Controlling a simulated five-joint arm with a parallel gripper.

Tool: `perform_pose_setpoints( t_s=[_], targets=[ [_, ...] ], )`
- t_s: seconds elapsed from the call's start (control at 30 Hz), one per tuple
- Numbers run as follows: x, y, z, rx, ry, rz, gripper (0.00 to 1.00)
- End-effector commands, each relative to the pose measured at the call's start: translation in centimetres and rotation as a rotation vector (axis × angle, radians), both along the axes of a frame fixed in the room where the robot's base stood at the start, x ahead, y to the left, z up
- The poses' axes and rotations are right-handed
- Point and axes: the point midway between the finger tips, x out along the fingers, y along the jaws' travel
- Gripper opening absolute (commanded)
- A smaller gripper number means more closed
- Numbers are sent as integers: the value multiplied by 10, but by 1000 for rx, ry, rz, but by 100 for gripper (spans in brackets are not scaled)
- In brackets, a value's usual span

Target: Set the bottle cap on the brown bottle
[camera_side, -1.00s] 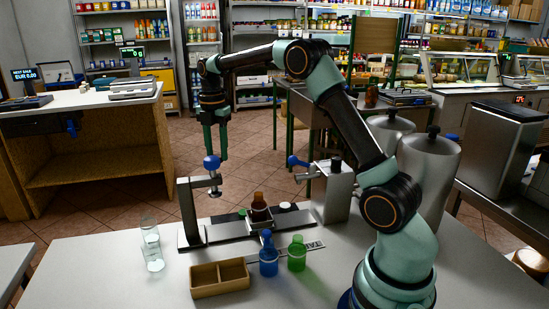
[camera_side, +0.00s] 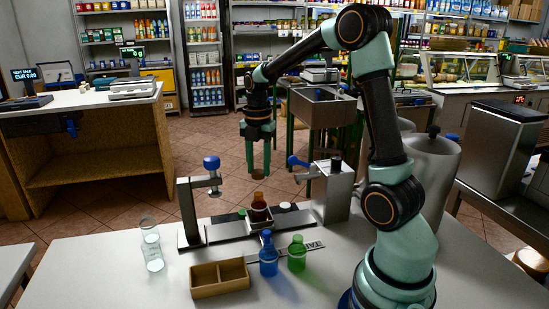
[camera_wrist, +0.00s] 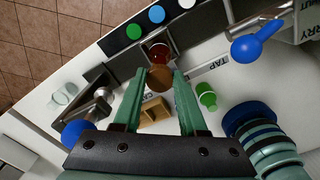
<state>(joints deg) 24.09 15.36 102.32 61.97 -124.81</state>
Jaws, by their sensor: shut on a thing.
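The brown bottle (camera_side: 259,207) stands upright in a small holder on the dark base strip; its neck shows no cap in the side view. In the wrist view the bottle (camera_wrist: 160,50) is just beyond my fingertips. My gripper (camera_side: 258,171) points down above the bottle, with a visible gap between. My gripper (camera_wrist: 159,76) is shut on the brown round bottle cap (camera_wrist: 160,78), held between the fingertips. The cap (camera_side: 258,173) shows small and dim in the side view. It hides part of the bottle in the wrist view.
A post with a blue knob (camera_side: 211,162) stands left of the bottle, and a metal box (camera_side: 335,190) with a blue lever right. In front are a wooden tray (camera_side: 219,292), a blue bottle (camera_side: 268,258) and a green bottle (camera_side: 297,257). A clear bottle (camera_side: 152,250) stands left.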

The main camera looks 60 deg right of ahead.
Motion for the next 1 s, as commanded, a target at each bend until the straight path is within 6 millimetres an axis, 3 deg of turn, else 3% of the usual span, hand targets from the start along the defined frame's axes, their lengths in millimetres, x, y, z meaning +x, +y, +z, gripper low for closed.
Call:
perform_pose_setpoints(
  t_s=[0.5, 1.0],
  targets=[
    [0, 0, -40, 1, 2, 0, 0],
    [0, 0, -48, 0, 0, 0, 0]
  ],
)
